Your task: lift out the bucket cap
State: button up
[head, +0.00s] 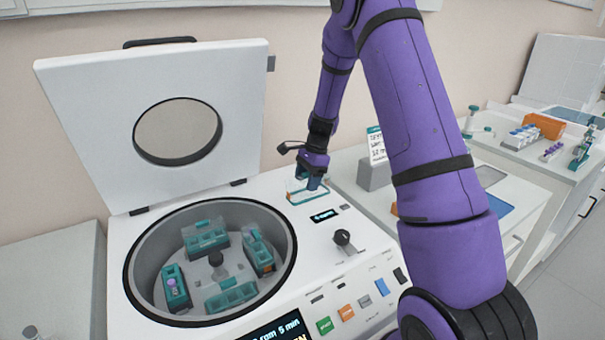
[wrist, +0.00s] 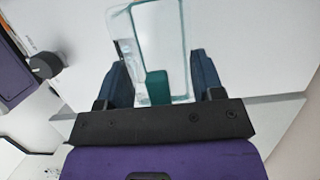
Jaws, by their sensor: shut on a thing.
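The bucket cap (head: 297,196) is a clear, box-like cover with a teal rim. It is at the top deck of the centrifuge, right of the bowl; I cannot tell whether it touches the deck. My gripper (head: 311,182) points down and is shut on it. In the wrist view the clear cap (wrist: 160,35) sits between the two dark blue fingers of my gripper (wrist: 161,75). Several teal buckets (head: 206,238) sit around the rotor in the open bowl (head: 146,262). The left bucket (head: 177,299) holds a purple-topped tube.
The centrifuge lid (head: 90,105) stands open behind the bowl. A knob (head: 342,237) and coloured buttons (head: 346,312) are on the front right. A small sign (head: 376,146) stands on the counter to the right. Racks and tubes (head: 522,137) are at the far right.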

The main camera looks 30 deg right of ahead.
jog(key=shift+s+a, duration=0.1)
jog(key=shift+s, duration=0.35)
jog(key=shift+r, duration=0.1)
jog(key=shift+r, duration=2.45)
